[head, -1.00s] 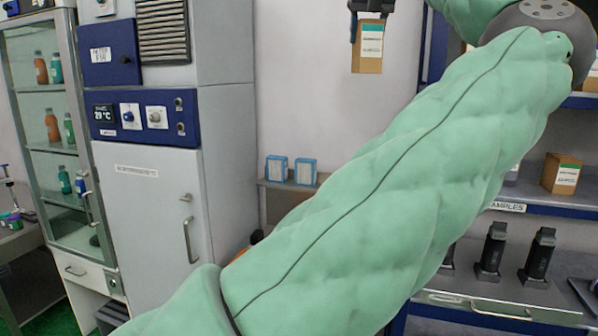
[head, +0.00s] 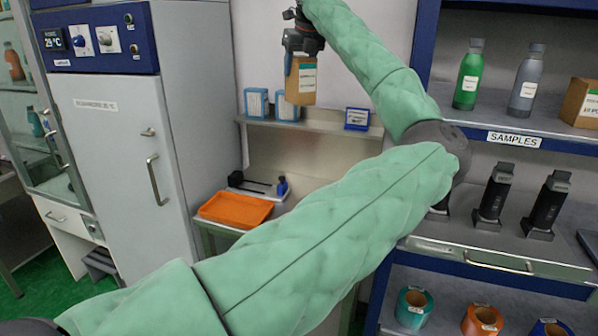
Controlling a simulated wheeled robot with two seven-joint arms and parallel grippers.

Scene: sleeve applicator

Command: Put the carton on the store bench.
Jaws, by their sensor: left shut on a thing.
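A brown carton (head: 301,84) with a white and green label hangs upright below my left gripper (head: 302,50), which is shut on its top. It shows in front of the wall, just over a small grey shelf (head: 325,126); I cannot tell whether it is in front of the shelf or above it. Below that shelf a bench (head: 285,205) stands between the grey cabinet and the blue rack, partly hidden by my left arm. No readable label marks it as the store bench. My right gripper is out of view.
The shelf carries two blue-and-white boxes (head: 257,103) and a blue sign (head: 357,118). An orange tray (head: 236,209) and a dark tool with a blue bottle (head: 282,186) lie on the bench. The rack (head: 505,115) at right holds bottles, another carton (head: 582,103), black devices and rolls.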

